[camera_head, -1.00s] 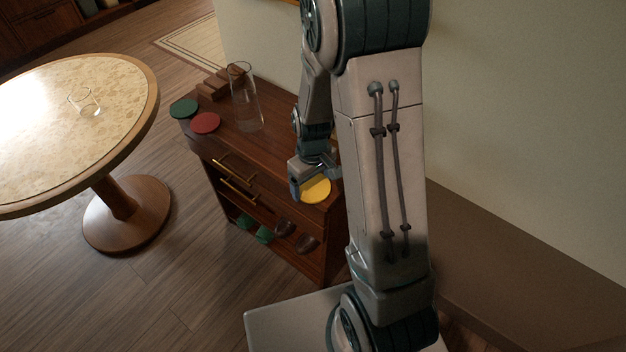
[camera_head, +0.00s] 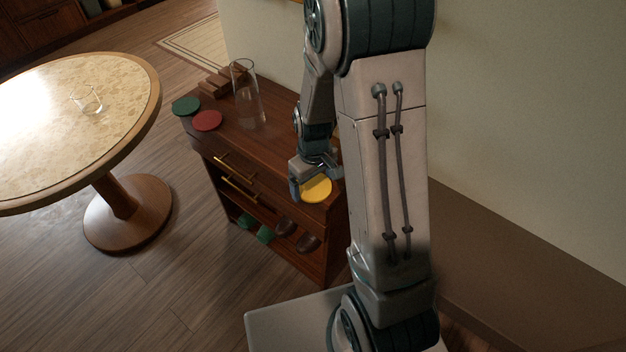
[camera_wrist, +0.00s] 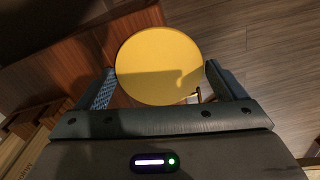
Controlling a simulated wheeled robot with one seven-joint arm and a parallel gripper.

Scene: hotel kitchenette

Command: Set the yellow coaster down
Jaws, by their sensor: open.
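The yellow coaster (camera_head: 316,190) is a flat round disc at the near right end of the wooden cabinet's top (camera_head: 262,150). It also shows in the wrist view (camera_wrist: 160,62), where it lies between and just beyond the two fingers. My gripper (camera_head: 317,177) is low over that end of the cabinet, right at the coaster. In the wrist view my gripper (camera_wrist: 157,88) has its fingers spread apart, one on each side of the coaster's near part. Whether the coaster rests fully on the cabinet top is hard to tell.
A green coaster (camera_head: 186,106), a red coaster (camera_head: 207,120) and a tall glass vessel (camera_head: 246,95) stand on the cabinet's far part. Its open shelf holds green items (camera_head: 264,233) and dark brown items (camera_head: 307,243). A round table (camera_head: 130,110) with a glass (camera_head: 88,100) stands at left.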

